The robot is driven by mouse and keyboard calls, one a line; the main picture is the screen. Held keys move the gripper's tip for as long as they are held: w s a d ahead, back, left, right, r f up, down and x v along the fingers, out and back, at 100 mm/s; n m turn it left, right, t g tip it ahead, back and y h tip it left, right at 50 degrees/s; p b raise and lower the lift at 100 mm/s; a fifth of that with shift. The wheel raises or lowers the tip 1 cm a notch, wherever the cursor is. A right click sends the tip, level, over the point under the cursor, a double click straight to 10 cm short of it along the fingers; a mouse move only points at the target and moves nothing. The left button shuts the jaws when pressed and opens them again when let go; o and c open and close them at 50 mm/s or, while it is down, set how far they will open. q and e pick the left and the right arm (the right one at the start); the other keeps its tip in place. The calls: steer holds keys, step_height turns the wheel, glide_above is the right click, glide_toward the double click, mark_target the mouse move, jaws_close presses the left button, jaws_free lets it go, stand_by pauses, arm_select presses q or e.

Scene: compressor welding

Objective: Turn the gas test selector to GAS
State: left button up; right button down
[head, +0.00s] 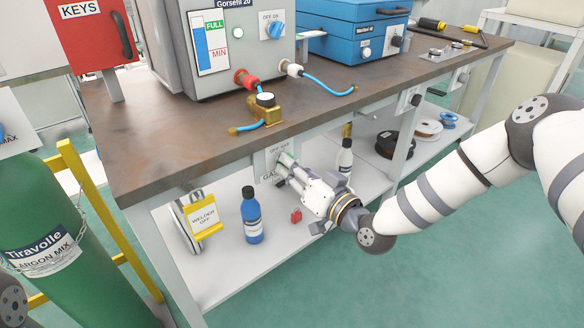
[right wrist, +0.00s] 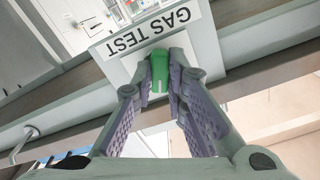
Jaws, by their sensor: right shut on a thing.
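The gas test selector is a green knob (right wrist: 160,72) on a light plate (right wrist: 128,70) labelled GAS TEST, which appears upside down in the right wrist view. In the head view its plate (head: 270,155), marked OFF and GAS, is on the bench's front edge. My right gripper (right wrist: 161,82) is shut on the green knob, with one finger on each side. In the wrist view the knob's handle stands roughly upright, with a pale mark on it. In the head view the right gripper (head: 286,168) hides most of the knob, so its setting cannot be told. My left gripper is not in view.
A blue bottle (head: 251,217), a red padlock-like item (head: 296,216) and a yellow sign (head: 203,216) are below the worktop (head: 180,130). A green gas cylinder (head: 60,225) stands at left.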

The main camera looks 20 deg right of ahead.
steer(key=shift+f+m, duration=0.1)
steer(key=shift+m, duration=0.5)
steer(key=c, duration=1.6)
jaws_free()
steer(key=v, duration=1.2)
